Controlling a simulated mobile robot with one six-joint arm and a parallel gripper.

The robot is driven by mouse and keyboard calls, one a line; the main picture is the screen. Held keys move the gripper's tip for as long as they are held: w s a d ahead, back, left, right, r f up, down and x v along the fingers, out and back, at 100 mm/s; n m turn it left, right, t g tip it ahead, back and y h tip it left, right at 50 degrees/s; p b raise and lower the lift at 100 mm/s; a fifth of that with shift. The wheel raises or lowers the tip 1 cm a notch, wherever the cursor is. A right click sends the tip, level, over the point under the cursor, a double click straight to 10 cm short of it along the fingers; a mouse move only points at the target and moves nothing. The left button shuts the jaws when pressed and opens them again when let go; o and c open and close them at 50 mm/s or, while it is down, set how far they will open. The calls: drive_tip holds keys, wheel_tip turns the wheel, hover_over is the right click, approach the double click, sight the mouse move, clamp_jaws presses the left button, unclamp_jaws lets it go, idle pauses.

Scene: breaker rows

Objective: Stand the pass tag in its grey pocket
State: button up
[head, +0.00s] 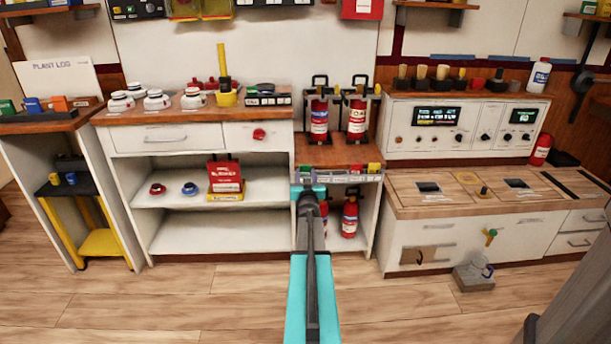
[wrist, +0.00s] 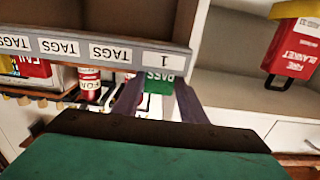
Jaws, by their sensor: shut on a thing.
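The green pass tag (wrist: 159,83) is between the two dark fingers of my gripper (wrist: 156,98) in the wrist view. The gripper is shut on it, and its PASS lettering appears upside down. The tag's upper edge in that view meets the grey tag strip (wrist: 120,52), beside the label marked 1. I cannot tell whether the tag is inside a pocket or only against the strip. In the head view my gripper (head: 309,190) is at the left end of the strip (head: 345,178), below the wooden shelf. The tag is not clear there.
Fire extinguishers (head: 319,120) stand on the shelf above, with more (head: 350,216) below. A red fire blanket pack (head: 225,177) sits on the left cabinet's shelf.

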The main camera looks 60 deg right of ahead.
drive_tip(key=o, duration=1.1)
drive_tip(key=shift+a, duration=0.1)
drive_tip(key=p+v, duration=0.1)
drive_tip(key=v, duration=1.2)
drive_tip(key=shift+s+a, duration=0.2)
drive_tip(key=shift+s, duration=0.05)
idle(0.5)
